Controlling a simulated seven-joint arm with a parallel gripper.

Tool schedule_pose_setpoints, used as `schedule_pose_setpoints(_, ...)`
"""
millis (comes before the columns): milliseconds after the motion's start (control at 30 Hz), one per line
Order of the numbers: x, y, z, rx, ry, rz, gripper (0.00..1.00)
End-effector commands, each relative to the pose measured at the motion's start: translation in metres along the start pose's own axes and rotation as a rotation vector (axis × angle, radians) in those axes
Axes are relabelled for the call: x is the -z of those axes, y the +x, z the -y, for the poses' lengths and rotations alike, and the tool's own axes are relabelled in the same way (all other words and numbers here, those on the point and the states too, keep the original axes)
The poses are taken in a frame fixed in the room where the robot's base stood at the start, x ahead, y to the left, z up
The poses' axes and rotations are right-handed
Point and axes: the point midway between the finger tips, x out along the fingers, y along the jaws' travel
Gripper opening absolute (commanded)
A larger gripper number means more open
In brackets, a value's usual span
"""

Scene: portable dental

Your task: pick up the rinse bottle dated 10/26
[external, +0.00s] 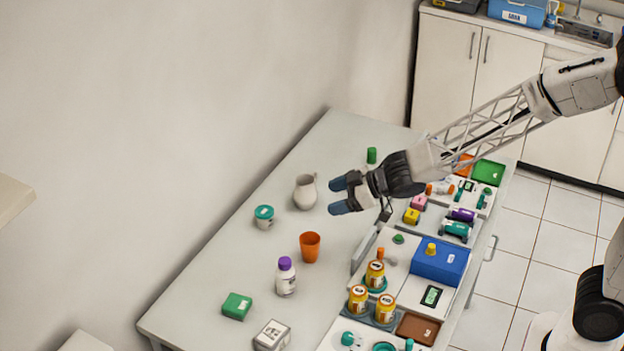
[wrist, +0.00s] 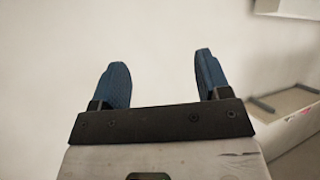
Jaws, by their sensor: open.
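A white bottle with a purple cap (external: 285,277) stands upright on the table toward the front. Several orange bottles with yellow-and-white lids stand together at the front right, one behind (external: 375,274), one at the left (external: 358,299) and one at the right (external: 386,308). Their markings are too small to read, so I cannot tell which bears 10/26. My gripper (external: 338,194) is open and empty above the back part of the table, pointing left, away from these bottles. In the wrist view its blue fingers (wrist: 160,82) are spread with only pale wall between them.
An orange cup (external: 310,247), a white pitcher (external: 305,191), a teal-lidded jar (external: 264,217) and a green box (external: 237,306) stand on the table (external: 200,285). A blue box (external: 440,260) and a low grey divider (external: 366,249) are at the right.

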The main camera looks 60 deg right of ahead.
Motion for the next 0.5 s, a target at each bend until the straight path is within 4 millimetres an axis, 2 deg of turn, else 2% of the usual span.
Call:
schedule_pose_setpoints(33,-0.003,0.015,0.005,0.033,-0.006,-0.02,0.7)
schedule_pose_setpoints(200,-0.008,0.057,0.025,0.162,-0.02,-0.1,0.7)
schedule_pose_setpoints(400,-0.017,0.091,0.049,0.302,-0.023,-0.171,0.7)
schedule_pose_setpoints(500,-0.021,0.1,0.057,0.349,-0.02,-0.192,0.7)
